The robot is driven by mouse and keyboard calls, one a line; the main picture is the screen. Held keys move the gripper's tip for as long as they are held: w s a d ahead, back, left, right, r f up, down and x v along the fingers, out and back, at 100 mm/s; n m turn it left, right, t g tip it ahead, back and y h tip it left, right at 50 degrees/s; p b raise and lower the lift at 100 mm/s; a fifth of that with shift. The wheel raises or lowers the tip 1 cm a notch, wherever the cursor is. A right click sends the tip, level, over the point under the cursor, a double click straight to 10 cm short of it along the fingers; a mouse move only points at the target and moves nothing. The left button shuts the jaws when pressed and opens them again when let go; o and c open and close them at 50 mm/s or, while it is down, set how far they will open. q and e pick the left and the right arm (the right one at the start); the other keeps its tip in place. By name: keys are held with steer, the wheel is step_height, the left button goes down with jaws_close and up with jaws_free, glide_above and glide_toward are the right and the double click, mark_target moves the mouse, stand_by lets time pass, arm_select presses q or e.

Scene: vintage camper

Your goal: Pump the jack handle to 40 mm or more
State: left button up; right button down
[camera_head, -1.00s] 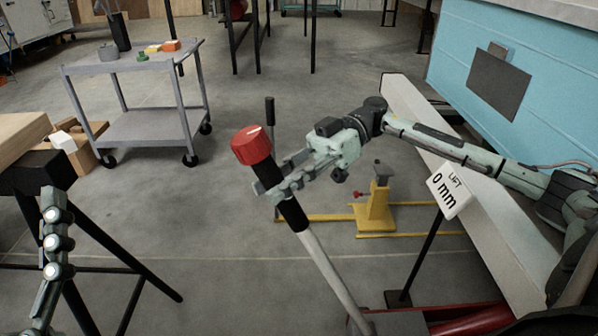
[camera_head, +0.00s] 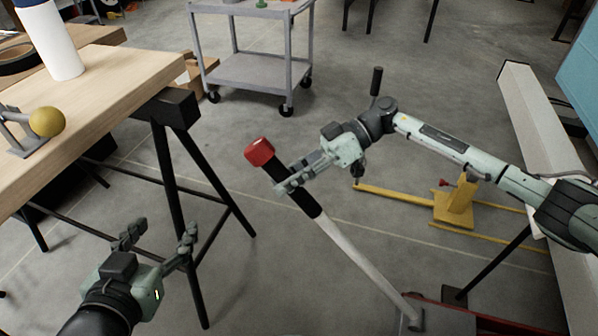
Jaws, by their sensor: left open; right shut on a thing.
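The jack handle (camera_head: 345,245) is a pale rod with a black grip and a red cap (camera_head: 259,151). It leans up and left from the red jack (camera_head: 463,318) at the bottom edge, which is partly cut off. My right gripper (camera_head: 292,184) is shut on the black grip just below the red cap. My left gripper (camera_head: 160,243) is open and empty at the lower left, apart from the handle and beside the workbench legs. The lift sign's reading is not in view now.
A wooden workbench (camera_head: 105,105) on black trestle legs fills the left, with a white cylinder (camera_head: 50,45) and a yellow ball (camera_head: 46,122) on it. A grey cart (camera_head: 250,75) stands behind. A yellow stand (camera_head: 455,203) is at right. Floor between is clear.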

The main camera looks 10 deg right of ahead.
steer(key=shift+w+a+f, duration=0.15)
steer(key=shift+a+f, duration=0.1)
steer(key=shift+f, duration=0.1)
steer(key=c, duration=1.2)
jaws_free()
steer(key=shift+w, duration=0.1)
steer(key=v, duration=1.2)
steer(key=shift+a+r, duration=0.1)
steer(key=shift+r, duration=0.05)
